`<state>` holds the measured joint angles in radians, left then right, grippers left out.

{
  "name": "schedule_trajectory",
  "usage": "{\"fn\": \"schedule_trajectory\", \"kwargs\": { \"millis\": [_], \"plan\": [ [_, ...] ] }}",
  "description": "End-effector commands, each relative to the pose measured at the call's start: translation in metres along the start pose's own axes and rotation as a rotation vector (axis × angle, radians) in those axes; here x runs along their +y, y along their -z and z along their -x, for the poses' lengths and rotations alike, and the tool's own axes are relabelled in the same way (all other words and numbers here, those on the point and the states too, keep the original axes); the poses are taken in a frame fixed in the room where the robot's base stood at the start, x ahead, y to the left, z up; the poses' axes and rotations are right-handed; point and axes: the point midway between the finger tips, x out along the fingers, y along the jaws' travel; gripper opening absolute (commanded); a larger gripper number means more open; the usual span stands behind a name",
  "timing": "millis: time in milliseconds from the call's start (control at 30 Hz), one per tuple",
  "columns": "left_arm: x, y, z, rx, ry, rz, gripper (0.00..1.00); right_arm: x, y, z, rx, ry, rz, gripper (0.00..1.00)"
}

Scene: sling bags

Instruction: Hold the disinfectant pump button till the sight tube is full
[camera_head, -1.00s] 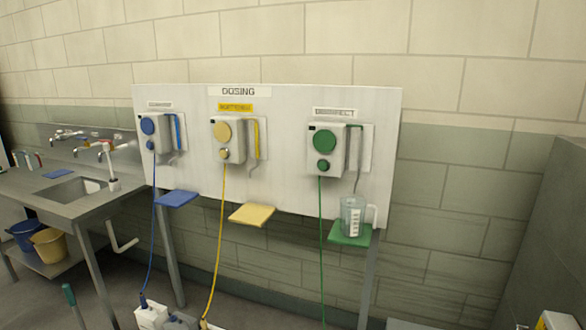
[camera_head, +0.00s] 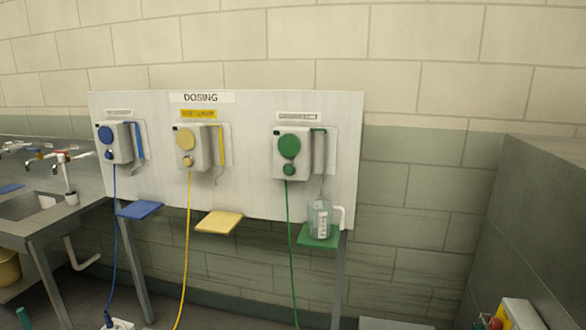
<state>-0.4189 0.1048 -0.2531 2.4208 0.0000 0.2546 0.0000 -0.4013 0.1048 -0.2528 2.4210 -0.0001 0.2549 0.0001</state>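A white dosing board (camera_head: 255,200) on the wall carries three pump units. The right unit (camera_head: 306,158), under a label too blurred to read now, has a large green button (camera_head: 289,146) and a smaller green knob (camera_head: 289,169) below it. A clear measuring jug (camera_head: 320,217) with a white handle stands on the green shelf (camera_head: 305,239) under the tube. Neither of my grippers is in view.
A blue pump unit (camera_head: 116,143) and a yellow one (camera_head: 193,148) sit to the left, above a blue shelf (camera_head: 139,209) and a yellow shelf (camera_head: 219,222). A metal sink bench (camera_head: 60,225) stands at left. A grey partition (camera_head: 530,220) is at right, with items at its foot.

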Motion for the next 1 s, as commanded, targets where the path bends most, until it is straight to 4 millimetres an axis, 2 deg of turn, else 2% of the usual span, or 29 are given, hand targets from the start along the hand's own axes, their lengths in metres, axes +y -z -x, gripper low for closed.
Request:
{"fn": "schedule_trajectory", "kwargs": {
  "millis": [33,67,333,1000],
  "plan": [
    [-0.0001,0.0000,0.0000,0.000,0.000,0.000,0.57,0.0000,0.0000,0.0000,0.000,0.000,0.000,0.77],
    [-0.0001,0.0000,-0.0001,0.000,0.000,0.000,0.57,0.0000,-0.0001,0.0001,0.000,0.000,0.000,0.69],
    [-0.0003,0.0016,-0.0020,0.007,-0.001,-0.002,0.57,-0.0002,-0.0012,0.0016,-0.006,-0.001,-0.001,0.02],
    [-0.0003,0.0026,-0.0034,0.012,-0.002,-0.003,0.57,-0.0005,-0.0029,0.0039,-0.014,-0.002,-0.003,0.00]
  ]
}}
